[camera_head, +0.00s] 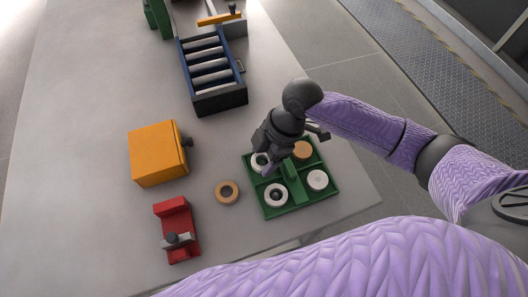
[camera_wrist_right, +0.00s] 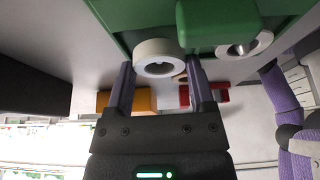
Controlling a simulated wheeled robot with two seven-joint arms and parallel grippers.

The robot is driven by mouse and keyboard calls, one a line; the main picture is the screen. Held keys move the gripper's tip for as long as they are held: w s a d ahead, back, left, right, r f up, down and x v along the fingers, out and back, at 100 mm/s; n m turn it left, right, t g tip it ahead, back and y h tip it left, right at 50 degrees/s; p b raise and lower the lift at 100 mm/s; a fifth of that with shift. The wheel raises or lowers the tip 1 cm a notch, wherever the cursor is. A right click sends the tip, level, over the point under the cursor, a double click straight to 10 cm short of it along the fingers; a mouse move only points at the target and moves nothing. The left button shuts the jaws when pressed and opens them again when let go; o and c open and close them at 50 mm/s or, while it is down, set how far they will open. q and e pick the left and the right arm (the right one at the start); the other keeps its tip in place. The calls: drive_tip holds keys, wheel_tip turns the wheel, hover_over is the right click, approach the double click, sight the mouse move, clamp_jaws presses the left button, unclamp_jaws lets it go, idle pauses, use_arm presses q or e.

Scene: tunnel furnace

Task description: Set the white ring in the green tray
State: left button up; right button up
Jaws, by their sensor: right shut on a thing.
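The green tray (camera_head: 291,182) lies at the right front of the table, with its divided compartments showing. My right gripper (camera_head: 264,168) is over the tray's far-left compartment, pointing down. It is shut on a white ring (camera_head: 259,160), which also shows between the fingers in the right wrist view (camera_wrist_right: 158,52). The ring is at the far-left compartment; I cannot tell whether it touches the tray floor. Another white ring (camera_head: 276,195) sits in the near-left compartment. A white disc (camera_head: 317,180) and a tan disc (camera_head: 302,149) sit in the right compartments. My left gripper is not in view.
A tan ring (camera_head: 227,192) lies on the table left of the tray. An orange box (camera_head: 157,153) and a red fixture (camera_head: 176,228) stand farther left. A blue-framed roller conveyor (camera_head: 212,75) stands behind. The table's right edge is close to the tray.

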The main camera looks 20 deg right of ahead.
sight(255, 163)
drive_tip(key=shift+f, duration=0.4)
idle(0.5)
drive_tip(key=o, duration=1.2)
wheel_tip(255, 163, up, 4)
drive_tip(key=p, duration=0.4)
drive_tip(key=shift+r, duration=0.1)
wheel_tip(255, 163, up, 3)
drive_tip(key=p, duration=0.3)
drive_tip(key=shift+r+p, duration=0.15)
drive_tip(key=shift+p, duration=0.2)
